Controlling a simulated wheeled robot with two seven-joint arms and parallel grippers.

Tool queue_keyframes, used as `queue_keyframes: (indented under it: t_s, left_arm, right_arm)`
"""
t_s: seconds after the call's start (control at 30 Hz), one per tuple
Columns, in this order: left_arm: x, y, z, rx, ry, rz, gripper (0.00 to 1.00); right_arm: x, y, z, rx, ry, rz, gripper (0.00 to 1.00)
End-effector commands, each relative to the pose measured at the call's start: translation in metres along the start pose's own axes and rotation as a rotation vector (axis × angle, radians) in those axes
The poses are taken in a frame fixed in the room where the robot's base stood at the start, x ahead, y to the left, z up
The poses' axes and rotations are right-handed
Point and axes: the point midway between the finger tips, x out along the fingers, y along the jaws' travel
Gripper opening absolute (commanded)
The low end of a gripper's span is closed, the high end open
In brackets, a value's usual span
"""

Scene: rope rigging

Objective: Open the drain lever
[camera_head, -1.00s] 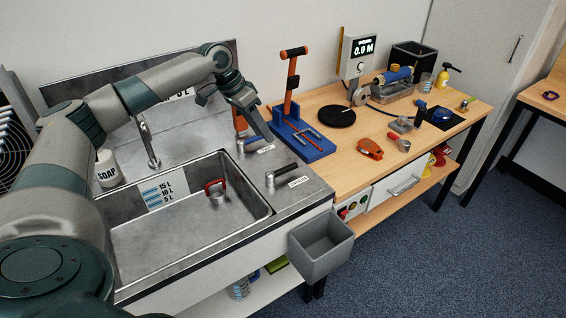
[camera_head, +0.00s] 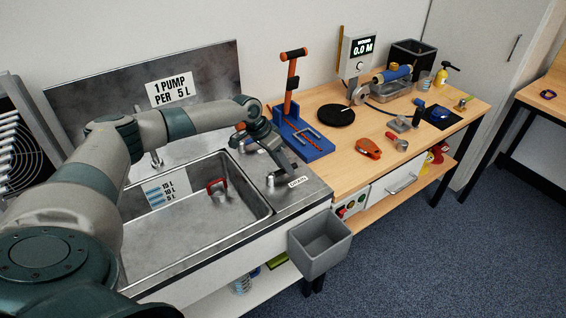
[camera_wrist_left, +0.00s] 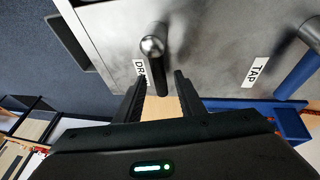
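The drain lever has a round metal pivot (camera_head: 271,181) on the steel counter right of the sink. In the left wrist view its black handle (camera_wrist_left: 156,75) reaches from the metal pivot toward my gripper. My left gripper (camera_wrist_left: 160,80) is open, with one finger on each side of the handle's end. Contact with the handle cannot be told. In the head view my left gripper (camera_head: 289,165) comes down over the handle and hides most of it. The "DRAIN" label (camera_head: 298,182) lies beside it. My right gripper is not in view.
The tap lever's blue handle (camera_wrist_left: 298,76) and "TAP" label (camera_wrist_left: 257,72) are close by on the right in the wrist view. The sink (camera_head: 190,225) holds a red-handled plug (camera_head: 217,186).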

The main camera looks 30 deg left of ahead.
Motion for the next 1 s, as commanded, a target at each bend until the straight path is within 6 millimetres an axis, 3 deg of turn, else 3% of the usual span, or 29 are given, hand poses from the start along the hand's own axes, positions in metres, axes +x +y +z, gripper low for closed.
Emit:
queue_keyframes:
  t_s: [0.3,0.33,0.47,0.5,1.0]
  left_arm:
    - [0.0021,-0.0003,0.0004,0.000,-0.001,0.000,0.36]
    - [0.0021,-0.0003,0.0004,0.000,-0.001,0.000,0.33]
    - [0.0019,-0.0003,0.0003,0.000,0.000,0.000,0.02]
    - [0.0019,-0.0003,0.0003,0.000,0.000,0.000,0.00]
    - [0.0033,0.0025,0.0000,0.058,-0.012,0.024,0.00]
  right_arm:
    - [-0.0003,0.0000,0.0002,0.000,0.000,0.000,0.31]
    - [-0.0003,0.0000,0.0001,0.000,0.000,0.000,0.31]
    - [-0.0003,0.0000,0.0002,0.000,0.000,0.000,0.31]
    - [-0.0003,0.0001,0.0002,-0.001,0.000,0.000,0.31]
    - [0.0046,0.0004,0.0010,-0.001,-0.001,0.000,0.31]
